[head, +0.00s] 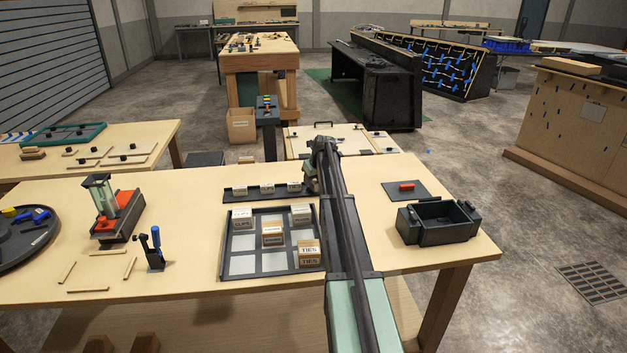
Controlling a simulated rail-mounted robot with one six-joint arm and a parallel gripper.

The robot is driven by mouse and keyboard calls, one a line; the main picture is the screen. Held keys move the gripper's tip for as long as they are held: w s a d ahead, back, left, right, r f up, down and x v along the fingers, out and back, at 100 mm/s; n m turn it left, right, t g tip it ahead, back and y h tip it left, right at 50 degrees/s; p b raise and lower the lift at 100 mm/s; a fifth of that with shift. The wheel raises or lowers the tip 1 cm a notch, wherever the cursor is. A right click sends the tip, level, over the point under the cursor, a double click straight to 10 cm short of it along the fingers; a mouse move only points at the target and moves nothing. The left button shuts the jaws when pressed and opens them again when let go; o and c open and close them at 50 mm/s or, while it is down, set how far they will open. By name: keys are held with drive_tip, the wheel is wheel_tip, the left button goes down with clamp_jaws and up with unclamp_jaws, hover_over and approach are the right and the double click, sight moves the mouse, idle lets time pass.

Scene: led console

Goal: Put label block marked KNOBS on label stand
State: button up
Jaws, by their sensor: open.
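Several wooden blocks with white labelled faces sit in a dark tray with pale squares (274,263). One block reads TIES (309,254) and another seems to read CLIPS (242,219). Three smaller white-faced label blocks (266,188) stand on a long dark rack (252,198) behind the tray; their words are too small to read. I cannot tell which block is marked KNOBS, nor be sure which holder is the label stand. My gripper (312,184) is at the rack's right end, largely hidden by my arm; its fingers are not clear. I see nothing held.
A black open bin (437,229) and a dark mat (418,194) with an orange piece lie to the right. A red device (122,210), a small stand with a blue-handled tool (155,257) and loose sticks lie left. Bare tabletop separates them from the tray.

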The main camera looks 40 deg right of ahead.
drive_tip(key=p+v, duration=1)
drive_tip(key=v, duration=0.1)
drive_tip(key=shift+s+r, duration=0.2)
drive_tip(key=shift+r, duration=0.15)
drive_tip(key=s+a+n+g, duration=0.1)
drive_tip(key=s+a+n, duration=0.4)
drive_tip(key=a, duration=0.5)
drive_tip(key=s+a+f+n, duration=0.1)
drive_tip(key=s+a+n, duration=0.3)
drive_tip(key=a+n, duration=0.5)
drive_tip(key=s+a+n+g, duration=0.1)
drive_tip(key=s+a+n, duration=0.35)
drive_tip(key=a, duration=0.75)
drive_tip(key=s+a+n+g, duration=0.2)
drive_tip(key=s+a+n, duration=1.3)
drive_tip(key=s+n, duration=0.2)
drive_tip(key=shift+s+a+f+n, duration=0.15)
drive_tip(key=shift+s+f+n, duration=0.05)
drive_tip(key=shift+n, duration=0.65)
